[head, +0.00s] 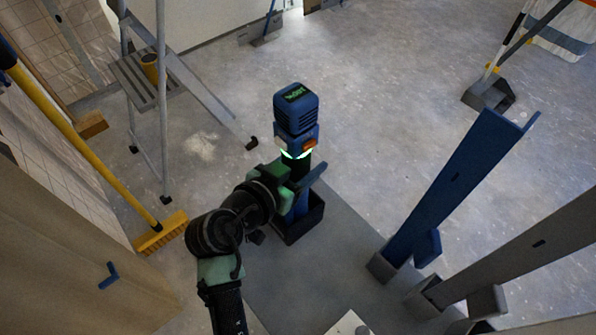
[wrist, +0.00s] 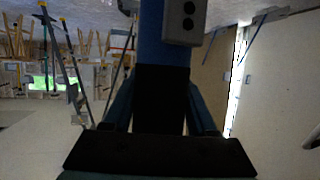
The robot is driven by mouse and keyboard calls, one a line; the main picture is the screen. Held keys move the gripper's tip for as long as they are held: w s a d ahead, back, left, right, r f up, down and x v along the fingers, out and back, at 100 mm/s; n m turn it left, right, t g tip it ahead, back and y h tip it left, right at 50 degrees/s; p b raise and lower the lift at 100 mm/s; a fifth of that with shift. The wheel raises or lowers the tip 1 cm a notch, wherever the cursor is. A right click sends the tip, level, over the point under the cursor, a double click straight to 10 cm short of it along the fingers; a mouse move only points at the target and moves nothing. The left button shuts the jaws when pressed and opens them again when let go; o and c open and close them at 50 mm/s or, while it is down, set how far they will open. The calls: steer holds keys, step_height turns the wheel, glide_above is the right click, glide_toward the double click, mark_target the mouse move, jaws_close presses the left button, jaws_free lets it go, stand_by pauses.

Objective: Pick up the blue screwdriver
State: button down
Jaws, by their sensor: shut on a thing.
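The blue screwdriver (head: 295,108) stands upright in the head view, with a dark top block, an orange button and a glowing green ring below. My gripper (head: 300,183) is shut on its dark shaft, below the ring. In the wrist view, the screwdriver's black section (wrist: 161,98) fills the space between the two fingers of my gripper (wrist: 161,112), with blue body above. The screwdriver's lower end is over or inside a black open box (head: 298,228); my arm partly hides this, so I cannot tell whether it touches the bottom.
A stepladder (head: 150,82) stands at the upper left, with a yellow broom (head: 160,232) below it. A blue channel-shaped post (head: 450,185) and a grey one (head: 530,252) lean up at the right. A dustpan (head: 488,94) lies at the far right. Floor behind the screwdriver is clear.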

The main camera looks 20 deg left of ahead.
mark_target(299, 161)
step_height(299, 161, up, 10)
steer(key=p, duration=0.3)
steer(key=shift+r, duration=0.2)
stand_by(0.5)
